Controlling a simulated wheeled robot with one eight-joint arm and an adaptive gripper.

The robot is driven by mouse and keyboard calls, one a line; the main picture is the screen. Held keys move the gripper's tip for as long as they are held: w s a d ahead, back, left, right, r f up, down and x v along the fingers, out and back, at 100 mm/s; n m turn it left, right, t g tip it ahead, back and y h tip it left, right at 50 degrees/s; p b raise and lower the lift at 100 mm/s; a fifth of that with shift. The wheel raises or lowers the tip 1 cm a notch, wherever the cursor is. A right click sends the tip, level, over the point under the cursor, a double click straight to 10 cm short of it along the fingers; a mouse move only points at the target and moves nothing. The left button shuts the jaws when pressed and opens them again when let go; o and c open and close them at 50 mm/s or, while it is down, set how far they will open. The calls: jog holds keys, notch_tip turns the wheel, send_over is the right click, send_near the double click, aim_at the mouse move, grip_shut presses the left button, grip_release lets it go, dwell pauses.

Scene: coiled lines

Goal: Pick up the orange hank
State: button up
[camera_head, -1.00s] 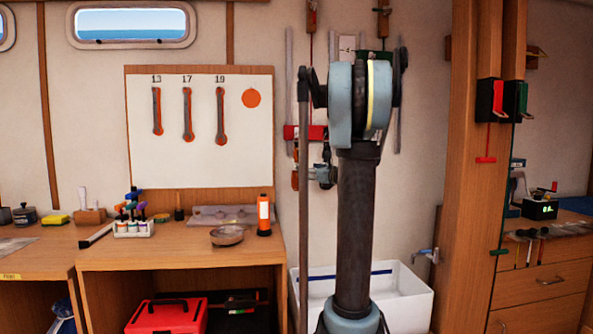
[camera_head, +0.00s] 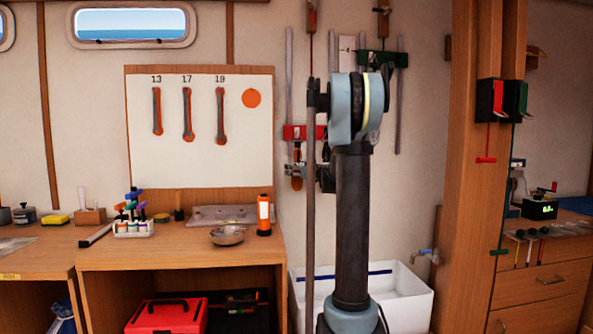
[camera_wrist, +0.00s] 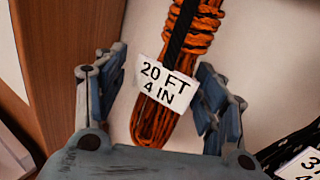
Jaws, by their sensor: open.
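The orange hank (camera_wrist: 152,122) hangs in the wrist view against a pale wall, wrapped near the top with a black strap (camera_wrist: 180,32) running down it. A white tag (camera_wrist: 166,86) reading "20 FT 4 IN" lies across its front. My gripper (camera_wrist: 162,62) is open, with one finger on each side of the hank and tag. Gaps show between the fingers and the hank. The hank's upper end is out of the wrist view. I cannot make out the hank or my gripper in the head view, where my arm blocks part of the wall.
A wooden post (camera_wrist: 62,50) stands close at left in the wrist view. At lower right is another white tag (camera_wrist: 302,165) beside something black. In the head view, a workbench (camera_head: 180,258) is at left and a white bin (camera_head: 408,295) sits low behind my arm.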

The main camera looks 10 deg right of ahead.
jog(key=c, duration=1.3)
